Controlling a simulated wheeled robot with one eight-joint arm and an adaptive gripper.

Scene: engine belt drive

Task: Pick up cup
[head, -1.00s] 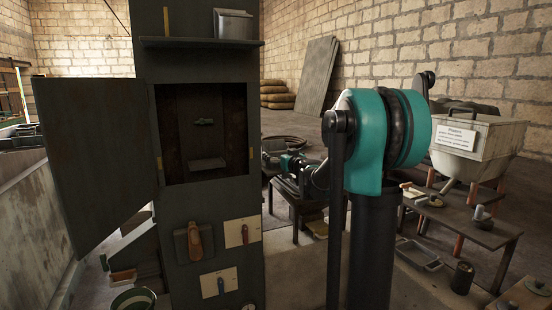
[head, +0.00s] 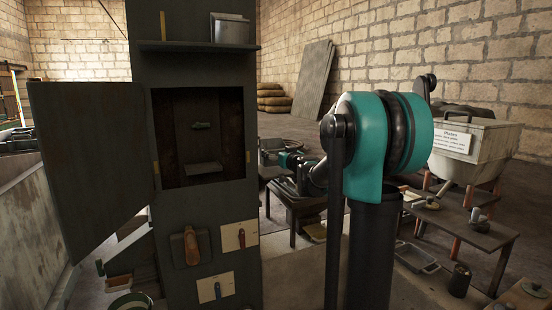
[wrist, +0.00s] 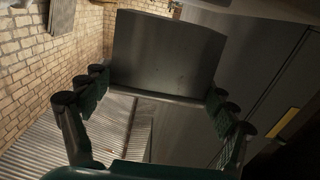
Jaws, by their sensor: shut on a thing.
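In the wrist view my gripper (wrist: 158,85) has its dark-tipped fingers on either side of a grey metal box-like piece (wrist: 165,48). It is shut on this piece, which has a wide face and a rim along its lower edge. I cannot tell whether this piece is the cup. In the head view the forearm of my teal arm runs back toward the left, and the gripper is hidden behind the tall dark cabinet (head: 205,245). A small cup-like thing (head: 475,215) stands on the low bench at the right.
The cabinet's door (head: 85,165) hangs open to the left. A metal box (head: 229,29) stands on its upper shelf. The low bench (head: 480,238) and a white bin (head: 460,148) are at the right. A corrugated surface (wrist: 55,140) shows below the gripper in the wrist view.

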